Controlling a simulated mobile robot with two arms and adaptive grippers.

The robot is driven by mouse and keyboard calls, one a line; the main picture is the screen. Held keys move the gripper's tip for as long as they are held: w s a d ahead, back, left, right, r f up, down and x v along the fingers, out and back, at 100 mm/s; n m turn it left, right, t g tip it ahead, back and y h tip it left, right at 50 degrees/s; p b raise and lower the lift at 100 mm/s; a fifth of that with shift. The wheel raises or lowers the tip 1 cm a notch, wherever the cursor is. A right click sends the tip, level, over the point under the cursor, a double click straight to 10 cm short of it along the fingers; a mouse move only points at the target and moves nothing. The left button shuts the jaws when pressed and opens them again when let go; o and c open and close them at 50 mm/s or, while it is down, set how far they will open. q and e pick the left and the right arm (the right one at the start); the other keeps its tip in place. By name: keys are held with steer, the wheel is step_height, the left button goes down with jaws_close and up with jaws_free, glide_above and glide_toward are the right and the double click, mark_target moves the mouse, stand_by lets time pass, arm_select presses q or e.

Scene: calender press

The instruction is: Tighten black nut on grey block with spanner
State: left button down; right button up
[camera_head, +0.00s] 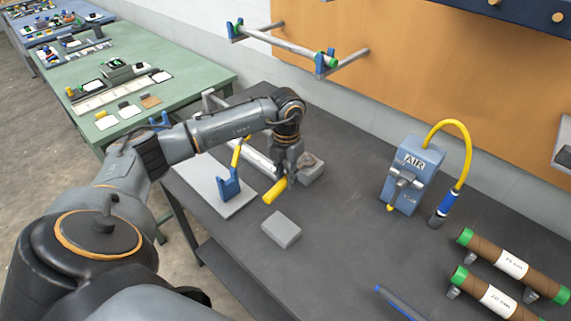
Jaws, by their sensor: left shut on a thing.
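My left gripper (289,174) points down over the dark table, just left of a grey block (316,173). It is shut on a yellow-handled tool, seemingly the spanner (273,192), whose handle sticks out toward the lower left. The tool's head is hidden by the gripper. A dark brownish round part, perhaps the black nut (307,160), shows on top of this block; I cannot tell whether the spanner touches it. A second grey block (281,230) lies nearer to me, with no nut visible on it. My right gripper is out of view.
A blue holder (229,186) stands on a light grey plate (208,183) left of the gripper, with another yellow piece (237,152) behind. A blue air unit (412,174) with a yellow hose, brown rolls (514,264) and a blue pen (398,302) are right.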

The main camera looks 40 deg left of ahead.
arm_select(q)
steer(key=shift+w+r, duration=0.2)
steer(key=shift+w, duration=0.05)
steer(key=shift+d+n, duration=0.65)
steer(key=shift+n, duration=0.05)
steer(key=shift+r+p, duration=0.1)
steer(key=shift+p, duration=0.25)
step_height(320, 180, up, 4)
steer(key=p, duration=0.3)
steer(key=shift+r, duration=0.15)
